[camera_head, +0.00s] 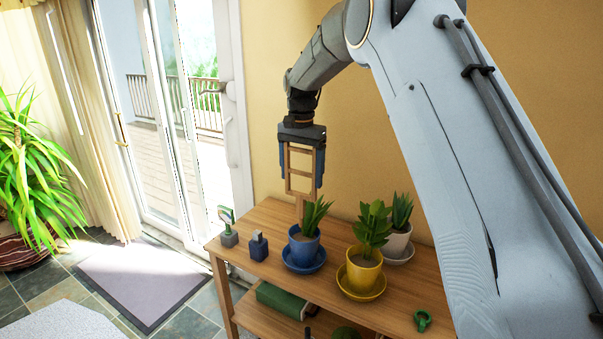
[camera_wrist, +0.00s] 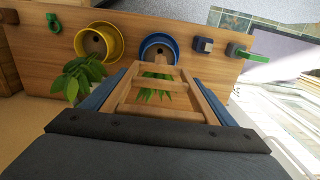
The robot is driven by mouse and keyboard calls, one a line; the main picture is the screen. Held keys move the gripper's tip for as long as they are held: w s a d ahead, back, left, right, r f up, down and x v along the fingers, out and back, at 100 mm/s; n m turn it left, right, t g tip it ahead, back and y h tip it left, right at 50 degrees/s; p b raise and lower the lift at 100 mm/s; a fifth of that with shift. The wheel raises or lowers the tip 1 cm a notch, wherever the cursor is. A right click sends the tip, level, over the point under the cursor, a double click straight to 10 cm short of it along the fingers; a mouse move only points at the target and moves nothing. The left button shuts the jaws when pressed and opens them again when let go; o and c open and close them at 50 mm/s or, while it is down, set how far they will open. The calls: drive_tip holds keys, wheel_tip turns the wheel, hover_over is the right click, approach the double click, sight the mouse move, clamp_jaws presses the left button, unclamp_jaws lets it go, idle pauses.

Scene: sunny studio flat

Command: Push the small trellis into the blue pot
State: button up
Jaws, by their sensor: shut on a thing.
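My gripper (camera_head: 303,178) is shut on the small wooden trellis (camera_head: 301,172), a ladder-like frame held upright with its single stake pointing down. In the wrist view, the trellis (camera_wrist: 166,105) lies between my blue fingers. The blue pot (camera_head: 304,248) stands on a blue saucer on the wooden table and holds soil and a spiky green plant (camera_head: 314,216).
A yellow pot (camera_head: 364,273) with a leafy plant stands right of the blue pot, and a white pot (camera_head: 396,243) behind it. A green ring-like item (camera_head: 422,321) lies at the front right.

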sight(301, 193)
drive_tip(key=shift+f+b, duration=0.85)
drive_tip(key=shift+f, duration=2.25)
drive_tip(key=shift+s+f+b, duration=0.1)
drive_tip(key=shift+f+b, duration=0.25)
drive_tip(key=shift+f, duration=2.25)
idle(2.3)
